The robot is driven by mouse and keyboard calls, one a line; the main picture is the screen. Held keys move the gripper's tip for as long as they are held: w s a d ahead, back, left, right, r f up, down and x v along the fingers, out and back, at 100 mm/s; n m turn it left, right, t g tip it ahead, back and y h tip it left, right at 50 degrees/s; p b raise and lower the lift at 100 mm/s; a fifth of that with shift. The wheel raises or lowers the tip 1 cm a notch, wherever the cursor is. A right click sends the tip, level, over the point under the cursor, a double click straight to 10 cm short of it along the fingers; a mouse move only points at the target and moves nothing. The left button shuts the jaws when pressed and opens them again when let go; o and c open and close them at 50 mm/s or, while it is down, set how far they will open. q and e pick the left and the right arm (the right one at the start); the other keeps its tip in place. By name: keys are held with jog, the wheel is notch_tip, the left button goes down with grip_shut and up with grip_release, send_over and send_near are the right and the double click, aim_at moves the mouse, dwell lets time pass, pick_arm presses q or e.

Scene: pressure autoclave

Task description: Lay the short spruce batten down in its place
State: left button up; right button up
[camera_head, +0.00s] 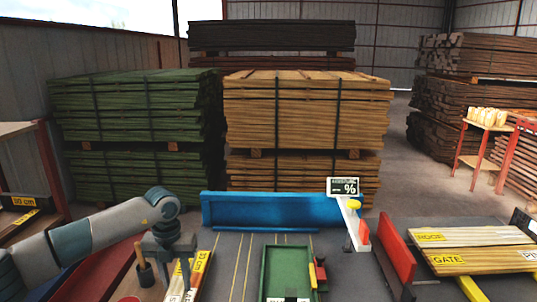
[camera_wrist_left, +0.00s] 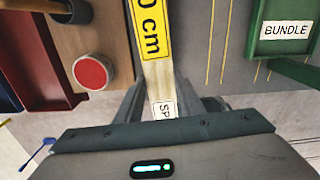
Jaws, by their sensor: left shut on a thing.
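The short spruce batten (camera_head: 196,272) is pale wood with a yellow cm label and a white label. It lies at the lower left of the head view and runs up the middle of the left wrist view (camera_wrist_left: 162,86). My left gripper (camera_head: 170,256) is shut on the batten, which shows between its fingers in the wrist view (camera_wrist_left: 162,108). Whether the batten's underside touches the bench is hidden. My right gripper is not in view.
A green tray (camera_head: 266,272) labelled BUNDLE stands right of the batten, with marked grey bench between. A long blue trough (camera_head: 270,211) lies behind. A red-topped pot (camera_wrist_left: 90,72) and red tray (camera_wrist_left: 35,60) are left. Labelled boards (camera_head: 470,238) lie right.

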pick_arm(q)
jog(key=s+d+r+n, duration=0.2)
jog(key=s+d+n, duration=0.5)
jog(key=s+n, duration=0.75)
jog(key=s+d+r+n, duration=0.2)
jog(key=s+d+n, duration=0.65)
jog(key=n, duration=1.05)
jog(key=a+n, duration=0.2)
jog(key=a, duration=0.9)
jog(key=shift+a+f, duration=0.15)
jog(key=shift+f, duration=0.25)
jog(key=shift+w, duration=0.1)
